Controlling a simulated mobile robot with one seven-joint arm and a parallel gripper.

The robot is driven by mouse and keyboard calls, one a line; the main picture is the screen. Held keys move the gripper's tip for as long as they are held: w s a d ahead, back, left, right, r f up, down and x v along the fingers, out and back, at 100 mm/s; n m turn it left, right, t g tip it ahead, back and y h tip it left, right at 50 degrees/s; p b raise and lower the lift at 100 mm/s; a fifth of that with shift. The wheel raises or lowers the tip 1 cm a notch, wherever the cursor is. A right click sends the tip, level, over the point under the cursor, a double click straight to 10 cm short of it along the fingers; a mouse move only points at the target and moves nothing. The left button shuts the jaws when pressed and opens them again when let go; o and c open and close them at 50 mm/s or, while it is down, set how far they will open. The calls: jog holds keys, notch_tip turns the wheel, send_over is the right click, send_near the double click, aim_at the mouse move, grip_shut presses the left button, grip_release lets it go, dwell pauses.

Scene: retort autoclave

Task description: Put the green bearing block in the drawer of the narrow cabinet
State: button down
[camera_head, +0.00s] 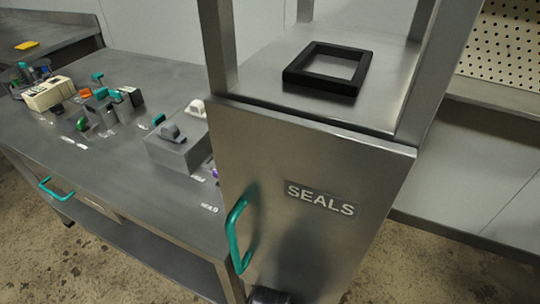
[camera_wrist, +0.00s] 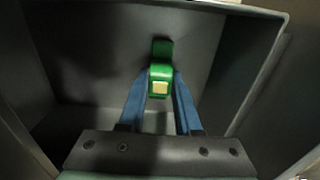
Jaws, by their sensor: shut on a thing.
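In the wrist view my gripper (camera_wrist: 160,92) has its two blue fingers shut on a green bearing block (camera_wrist: 161,72). The block has a pale square face turned toward the camera. It is held within or just over a grey, box-like space with metal walls (camera_wrist: 85,60); I cannot tell whether it touches the bottom. In the head view the narrow metal cabinet (camera_head: 260,150) has a front marked SEALS and an upright teal handle (camera_head: 236,236) at its left. The block and my fingers are hidden in the head view. I cannot see a drawer's opening there.
A black square frame (camera_head: 327,68) lies on the cabinet's upper surface between metal posts. A steel workbench (camera_head: 110,165) at left carries several small coloured parts, a grey block stand (camera_head: 180,150) and a cream box (camera_head: 48,93). A perforated panel (camera_head: 505,50) is at right.

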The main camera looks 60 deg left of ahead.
jog(key=shift+f, duration=0.15)
jog(key=c, duration=0.6)
grip_release()
notch_tip(320, 180, up, 12)
jog(key=p, duration=0.3)
jog(key=shift+r, duration=0.2)
